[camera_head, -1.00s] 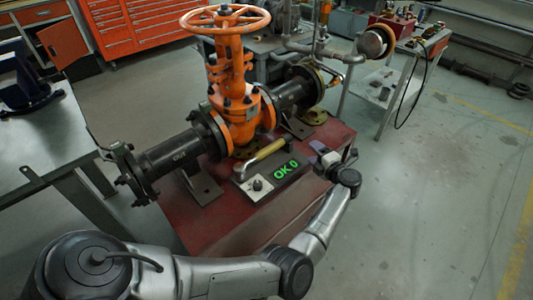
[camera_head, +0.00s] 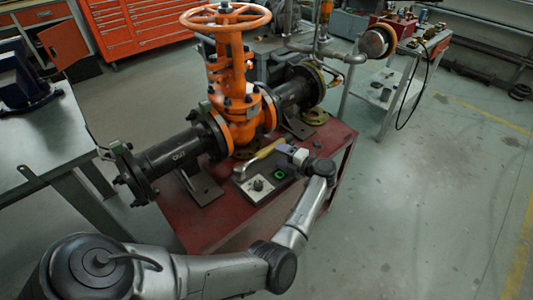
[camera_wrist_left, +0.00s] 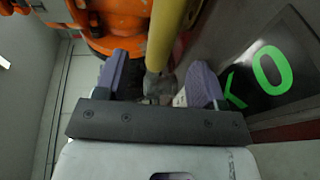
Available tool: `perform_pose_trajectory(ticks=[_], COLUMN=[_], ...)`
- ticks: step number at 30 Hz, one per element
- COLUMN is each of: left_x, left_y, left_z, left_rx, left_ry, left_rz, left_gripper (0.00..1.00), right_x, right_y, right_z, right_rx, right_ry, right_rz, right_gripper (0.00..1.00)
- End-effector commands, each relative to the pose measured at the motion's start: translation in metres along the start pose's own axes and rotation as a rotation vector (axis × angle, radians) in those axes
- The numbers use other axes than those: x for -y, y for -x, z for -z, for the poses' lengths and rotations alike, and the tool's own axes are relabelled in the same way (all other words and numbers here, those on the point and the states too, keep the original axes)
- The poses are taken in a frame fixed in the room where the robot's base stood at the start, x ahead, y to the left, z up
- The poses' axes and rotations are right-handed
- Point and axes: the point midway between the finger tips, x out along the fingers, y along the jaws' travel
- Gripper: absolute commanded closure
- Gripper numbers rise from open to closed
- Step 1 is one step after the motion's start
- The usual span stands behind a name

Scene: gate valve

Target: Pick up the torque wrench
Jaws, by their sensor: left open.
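The torque wrench (camera_head: 266,149), with a yellow handle and a metal end, lies on a small tester on the red bench, in front of the orange valve. My left gripper (camera_head: 285,150) is at the handle's right end. In the left wrist view its two purple fingers (camera_wrist_left: 158,83) are open and spread. There the yellow handle (camera_wrist_left: 166,35) runs down between them in the picture; I see no finger pressing on it. My gripper and wrist hide part of the tester. My right gripper is not in view.
The orange gate valve (camera_head: 235,80) with its handwheel (camera_head: 225,17) and black pipes stands close behind the wrench. The tester's display (camera_wrist_left: 262,75) shows green characters beside my fingers. The red bench (camera_head: 228,229) has free room at its front.

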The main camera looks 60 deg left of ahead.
Motion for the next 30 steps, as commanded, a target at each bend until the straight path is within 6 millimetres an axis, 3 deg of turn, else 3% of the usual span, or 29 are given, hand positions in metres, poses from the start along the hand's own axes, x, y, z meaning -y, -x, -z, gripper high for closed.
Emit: perform_pose_trajectory(ticks=[8,19,27,30], left_x=[0.001,0.003,0.002,0.002], left_y=[-0.011,-0.054,-0.057,-0.057], left_z=[0.0,0.002,0.002,0.002], left_rx=[0.0,0.0,0.001,0.001], left_ry=[0.001,0.001,-0.001,-0.001], left_rz=[-0.001,-0.002,0.0,0.0], left_gripper=[0.37,0.37,0.37,0.46], right_x=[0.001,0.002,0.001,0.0], right_y=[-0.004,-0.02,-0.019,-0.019], right_z=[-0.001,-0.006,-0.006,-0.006], right_rx=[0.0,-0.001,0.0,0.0], right_ry=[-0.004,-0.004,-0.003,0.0], right_rz=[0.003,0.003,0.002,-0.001], right_gripper=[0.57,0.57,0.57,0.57])
